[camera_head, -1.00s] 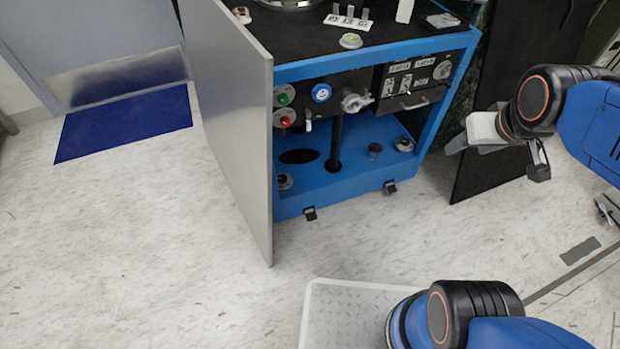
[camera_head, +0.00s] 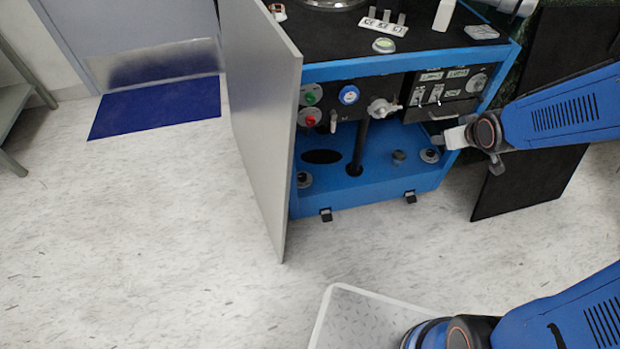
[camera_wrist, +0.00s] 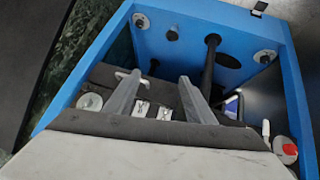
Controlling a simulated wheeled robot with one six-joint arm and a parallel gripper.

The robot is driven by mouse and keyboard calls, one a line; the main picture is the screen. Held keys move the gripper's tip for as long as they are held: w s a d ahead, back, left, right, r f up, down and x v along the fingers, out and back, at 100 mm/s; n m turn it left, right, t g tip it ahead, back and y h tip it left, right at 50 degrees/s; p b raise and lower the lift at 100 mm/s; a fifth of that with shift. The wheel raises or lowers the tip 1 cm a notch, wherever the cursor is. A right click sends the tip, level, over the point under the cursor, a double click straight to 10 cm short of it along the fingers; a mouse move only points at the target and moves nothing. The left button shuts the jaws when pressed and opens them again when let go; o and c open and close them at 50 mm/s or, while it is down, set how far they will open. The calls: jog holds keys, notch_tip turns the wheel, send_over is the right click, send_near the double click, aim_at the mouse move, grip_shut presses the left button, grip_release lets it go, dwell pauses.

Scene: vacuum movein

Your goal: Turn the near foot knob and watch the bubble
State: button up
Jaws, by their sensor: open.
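Inside the blue cabinet (camera_head: 376,195), one round foot knob (camera_head: 429,155) sits at the right of the floor and another (camera_head: 304,179) at the front left. Two foot knobs also show in the wrist view, left (camera_wrist: 141,21) and right (camera_wrist: 265,56). I cannot tell which is the near one. A round green-tinted disc (camera_head: 383,45), which looks like the bubble level, lies on the black top; its bubble is too small to read. My gripper (camera_head: 439,143) is at the cabinet's right post. In the wrist view its fingers (camera_wrist: 160,76) are apart and empty, short of the knobs.
A dark peg (camera_head: 398,157) and a black post (camera_head: 359,145) stand on the cabinet floor. A switch panel (camera_head: 445,92) hangs above. A grey open door panel (camera_head: 262,120) bounds the left, a black panel (camera_head: 530,185) the right.

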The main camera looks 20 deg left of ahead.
jog(key=w+a+f+n+y, duration=0.2)
jog(key=w+a+f, duration=0.1)
jog(key=a+f, duration=0.4)
jog(key=n+g+y, duration=0.2)
jog(key=n+y, duration=0.3)
jog(key=y, duration=0.3)
send_near(303, 177)
jog(key=x, duration=0.8)
jog(key=shift+w+a+f, duration=0.15)
jog(key=shift+w, duration=0.1)
jog(key=c, duration=1.1)
